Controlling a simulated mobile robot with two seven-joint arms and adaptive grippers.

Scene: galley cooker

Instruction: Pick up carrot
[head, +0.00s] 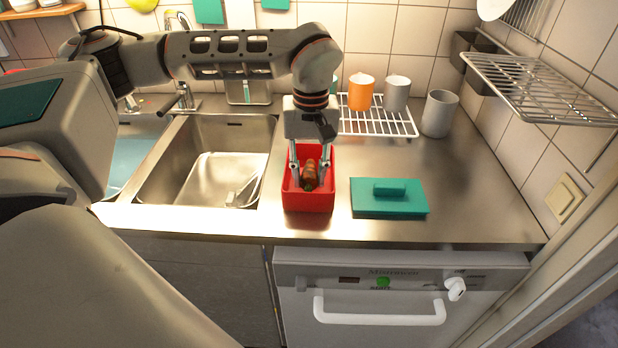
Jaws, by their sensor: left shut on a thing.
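The carrot (310,172) is orange-brown with a little green at its lower end. It shows inside the outline of an open red box (308,201) on the steel counter. My left gripper (309,178) reaches down into the box from above, with one finger on each side of the carrot, and is shut on it. I cannot tell whether the carrot still touches the bottom of the box. My right gripper is not in view.
A teal lid (388,203) lies right of the box. A sink (160,190) is on the left. A metal shelf (545,92) juts from the right wall. The right counter is clear.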

